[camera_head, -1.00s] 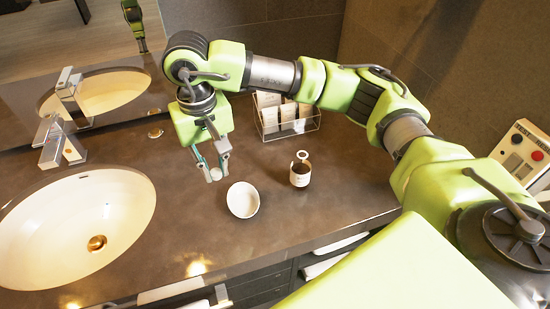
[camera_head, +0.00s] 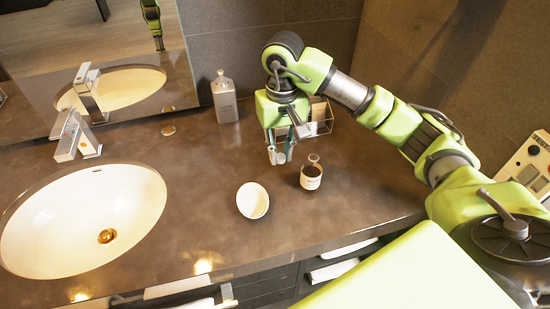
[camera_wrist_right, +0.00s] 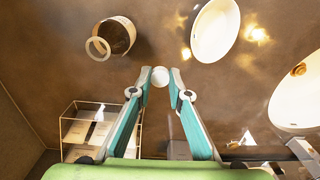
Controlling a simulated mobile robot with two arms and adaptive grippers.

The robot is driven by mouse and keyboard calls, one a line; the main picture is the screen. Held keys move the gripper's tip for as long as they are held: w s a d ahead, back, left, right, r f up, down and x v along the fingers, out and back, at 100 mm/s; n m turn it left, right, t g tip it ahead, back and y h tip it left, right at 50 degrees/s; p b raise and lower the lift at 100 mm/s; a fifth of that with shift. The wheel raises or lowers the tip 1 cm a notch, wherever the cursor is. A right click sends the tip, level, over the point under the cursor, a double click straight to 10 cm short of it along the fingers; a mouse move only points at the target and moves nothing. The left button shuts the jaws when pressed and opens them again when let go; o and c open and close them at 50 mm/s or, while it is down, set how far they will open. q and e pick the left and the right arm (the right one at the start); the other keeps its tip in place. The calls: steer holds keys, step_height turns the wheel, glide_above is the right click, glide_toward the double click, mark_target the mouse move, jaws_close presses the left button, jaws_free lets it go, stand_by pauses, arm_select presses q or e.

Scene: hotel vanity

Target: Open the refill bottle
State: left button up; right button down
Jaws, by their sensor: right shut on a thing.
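The refill bottle (camera_head: 311,178), small and dark brown with a pale label, stands upright on the counter. In the right wrist view (camera_wrist_right: 118,37) its top shows as a pale ring around an opening. My right gripper (camera_head: 279,160) points down just left of the bottle, apart from it. In the right wrist view its fingertips (camera_wrist_right: 160,78) are shut on a small round white piece, which looks like a cap (camera_wrist_right: 160,77). My left gripper is not in view.
A white bowl (camera_head: 252,201) stands left of the bottle. A clear rack with cards (camera_head: 321,117) is behind my right gripper. A grey pump dispenser (camera_head: 225,100) stands by the mirror. The sink (camera_head: 60,225) is at left. The counter's front edge is close.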

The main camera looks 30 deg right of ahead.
steer(key=p, duration=0.1)
glide_above(274, 171)
step_height(274, 171, down, 5)
steer(key=shift+s+f, duration=0.1)
step_height(274, 171, down, 3)
steer(key=shift+r+p, duration=0.1)
steer(key=shift+p, duration=1)
steer(key=shift+f, duration=0.25)
steer(key=shift+f, duration=0.1)
steer(key=shift+f+b, duration=0.15)
steer(key=shift+b, duration=0.15)
steer(key=c, duration=1.9)
jaws_free()
